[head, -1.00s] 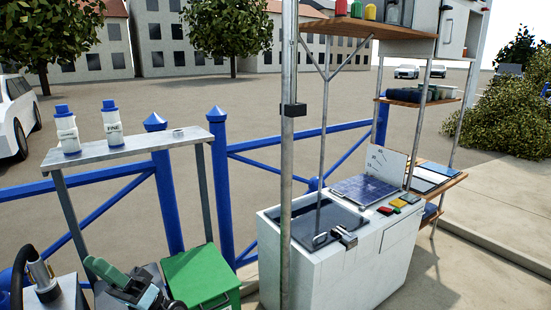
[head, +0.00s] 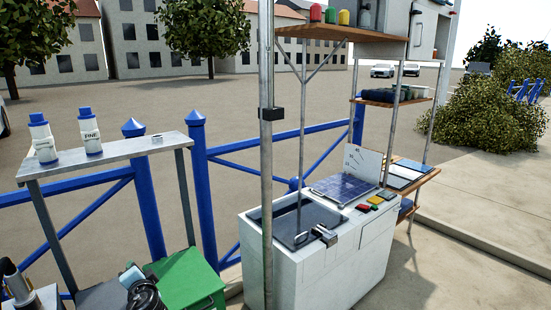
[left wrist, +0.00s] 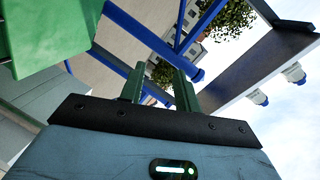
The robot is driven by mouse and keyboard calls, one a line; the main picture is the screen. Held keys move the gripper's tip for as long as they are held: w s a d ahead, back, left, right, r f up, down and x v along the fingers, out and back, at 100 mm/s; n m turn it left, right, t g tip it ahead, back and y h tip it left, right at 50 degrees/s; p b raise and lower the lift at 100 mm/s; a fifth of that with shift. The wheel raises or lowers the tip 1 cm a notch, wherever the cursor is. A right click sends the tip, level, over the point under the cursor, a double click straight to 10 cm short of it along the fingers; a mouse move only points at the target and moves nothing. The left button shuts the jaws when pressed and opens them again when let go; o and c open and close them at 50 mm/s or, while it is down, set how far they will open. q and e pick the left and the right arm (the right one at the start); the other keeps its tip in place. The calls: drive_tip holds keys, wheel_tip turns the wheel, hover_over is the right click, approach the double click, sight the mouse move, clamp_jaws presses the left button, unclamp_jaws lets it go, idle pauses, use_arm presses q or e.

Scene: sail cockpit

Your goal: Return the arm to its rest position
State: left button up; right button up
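My left gripper (left wrist: 159,75) shows its two green fingers in the left wrist view. They stand apart with a gap between them, and I see nothing held there. In the head view, part of my left arm (head: 143,288) shows at the bottom edge, in front of the green box (head: 190,280); its fingers are not clear there. The green box also fills the upper left of the left wrist view (left wrist: 45,35), close to the gripper. My right gripper is not in view.
A narrow grey shelf (head: 110,158) carries two white bottles with blue caps (head: 42,138) (head: 90,131). A blue fence (head: 203,190) runs behind. A metal pole (head: 267,190) stands before the white sink cabinet (head: 310,270). A dark-hosed fitting (head: 17,283) is at lower left.

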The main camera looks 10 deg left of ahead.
use_arm(q)
drive_tip(key=w+d+f+n+t+h, duration=0.1)
drive_tip(key=w+d+t+h, duration=0.4)
drive_tip(key=d+h, duration=0.6)
drive_tip(key=s+d+f+g+h, duration=0.1)
drive_tip(key=s+d+f+g, duration=0.1)
drive_tip(key=s+d+f, duration=0.55)
drive_tip(key=s+d+f+g, duration=0.2)
drive_tip(key=s+d+f, duration=0.2)
drive_tip(key=s+f, duration=0.7)
drive_tip(key=s+d+g, duration=0.1)
drive_tip(key=s+d, duration=0.3)
drive_tip(key=s, duration=0.9)
drive_tip(key=s+d+f+n+g+h, duration=0.1)
drive_tip(key=s+d, duration=0.2)
drive_tip(key=s, duration=1)
drive_tip(key=shift+s+d+f+g, duration=0.25)
drive_tip(key=shift+d+f+g, duration=0.05)
drive_tip(key=shift+d+g, duration=0.1)
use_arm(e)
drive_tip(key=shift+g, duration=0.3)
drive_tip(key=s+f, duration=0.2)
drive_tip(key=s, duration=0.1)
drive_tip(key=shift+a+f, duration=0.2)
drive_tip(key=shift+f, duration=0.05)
